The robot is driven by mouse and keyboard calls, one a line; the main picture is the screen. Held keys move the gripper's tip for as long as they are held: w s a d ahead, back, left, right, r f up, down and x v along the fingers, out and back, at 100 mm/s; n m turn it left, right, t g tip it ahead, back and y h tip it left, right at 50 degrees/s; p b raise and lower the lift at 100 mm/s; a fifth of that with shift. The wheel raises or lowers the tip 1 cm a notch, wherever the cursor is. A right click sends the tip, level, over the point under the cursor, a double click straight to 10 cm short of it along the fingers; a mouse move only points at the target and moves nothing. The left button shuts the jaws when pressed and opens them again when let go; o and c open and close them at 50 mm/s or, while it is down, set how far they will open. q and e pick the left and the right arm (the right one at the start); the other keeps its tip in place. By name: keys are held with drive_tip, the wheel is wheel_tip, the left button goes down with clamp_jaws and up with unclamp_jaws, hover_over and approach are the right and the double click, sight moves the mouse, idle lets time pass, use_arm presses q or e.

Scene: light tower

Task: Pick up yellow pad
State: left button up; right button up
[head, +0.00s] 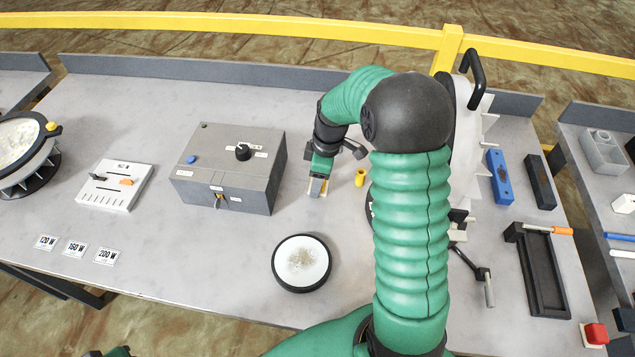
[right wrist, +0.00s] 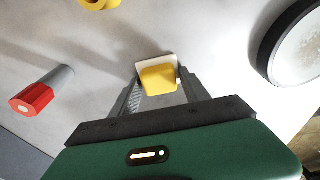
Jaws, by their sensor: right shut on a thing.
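The yellow pad (right wrist: 158,78) is a small yellow block on a white square base. In the right wrist view it sits between the two fingers of my right gripper (right wrist: 160,88), which is shut on it. In the head view my right gripper (head: 318,190) is low over the grey table, between the grey control box and a yellow cylinder. The pad is mostly hidden there by the fingers. I cannot tell whether the pad touches the table. My left gripper's fingers are not in view.
The grey control box (head: 228,168) is close left of my right gripper. The yellow cylinder (head: 360,177) stands close on its right. A round black-rimmed disc (head: 301,262) lies in front. A red-ended piece (right wrist: 38,95) shows in the wrist view. My right arm hides part of the table.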

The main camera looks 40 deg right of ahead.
drive_tip(key=shift+r, duration=0.1)
drive_tip(key=shift+r, duration=0.25)
wheel_tip(320, 180, up, 3)
drive_tip(key=shift+f, duration=0.1)
drive_tip(key=s+a, duration=0.3)
drive_tip(key=s, duration=0.1)
drive_tip(key=s+a+r, duration=0.1)
drive_tip(key=s+a, duration=0.2)
drive_tip(key=s, duration=0.1)
drive_tip(key=s+a, duration=0.3)
drive_tip(key=s, duration=0.1)
drive_tip(key=shift+s+a+r, duration=0.2)
drive_tip(key=shift+s+a, duration=0.05)
drive_tip(key=shift+s, duration=0.15)
